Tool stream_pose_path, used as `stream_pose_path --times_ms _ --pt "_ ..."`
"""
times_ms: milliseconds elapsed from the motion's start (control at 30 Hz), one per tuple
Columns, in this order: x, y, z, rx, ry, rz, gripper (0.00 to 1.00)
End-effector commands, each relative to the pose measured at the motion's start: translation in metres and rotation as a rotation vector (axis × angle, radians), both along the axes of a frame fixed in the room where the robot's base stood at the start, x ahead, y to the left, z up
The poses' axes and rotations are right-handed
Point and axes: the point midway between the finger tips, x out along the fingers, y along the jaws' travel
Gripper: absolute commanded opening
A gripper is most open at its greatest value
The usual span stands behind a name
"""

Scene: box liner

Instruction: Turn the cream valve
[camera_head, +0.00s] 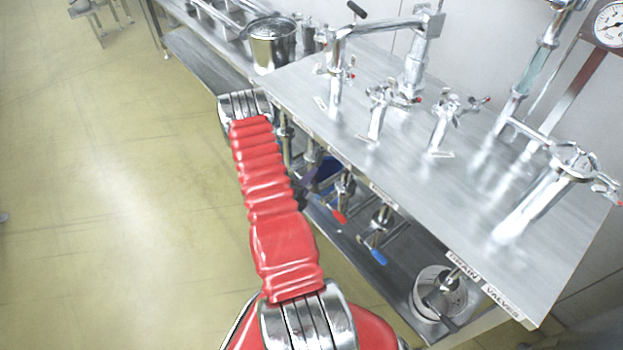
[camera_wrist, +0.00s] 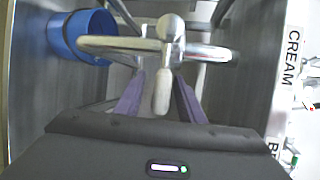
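A chrome valve (camera_wrist: 168,47) sits in the middle of the wrist view, with a horizontal pipe on both sides and a pale metal lever (camera_wrist: 161,92) pointing towards me. A white label reading CREAM (camera_wrist: 293,58) is on the shelf edge to its right. My gripper (camera_wrist: 160,82) has its two purple fingers apart, one on each side of the lever. The fingertips are partly hidden behind the valve, and I see no firm contact. In the head view my gripper (camera_head: 309,175) is under the counter edge, small and partly hidden by my red arm.
A blue cup (camera_wrist: 68,38) stands left of the valve; it also shows in the head view (camera_head: 327,167). Valves with a red handle (camera_head: 339,216) and a blue handle (camera_head: 377,256) are nearby under the steel counter (camera_head: 400,185). The floor at left is clear.

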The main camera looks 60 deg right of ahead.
Motion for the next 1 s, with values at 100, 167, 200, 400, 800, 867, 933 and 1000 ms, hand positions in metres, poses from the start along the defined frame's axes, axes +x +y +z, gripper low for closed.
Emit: stream_pose_path --times_ms 100,167,200,400,800,867,933,1000 --pt "-0.0006 -0.0088 -0.0013 -0.001 0.000 0.000 0.36" --pt "-0.0007 -0.0109 -0.0016 -0.001 0.000 0.001 0.36" --pt "-0.0008 -0.0115 -0.0017 -0.001 0.001 0.001 0.36" --pt "-0.0007 -0.0115 -0.0018 -0.001 0.001 0.001 0.36" --pt "-0.0006 -0.0112 -0.0019 0.000 0.001 0.001 0.10" --pt "-0.0006 -0.0111 -0.0021 0.000 0.001 0.001 0.06" --pt "-0.0006 -0.0111 -0.0022 0.001 0.001 0.001 0.01" --pt "-0.0006 -0.0109 -0.0024 0.001 0.002 0.001 0.00"
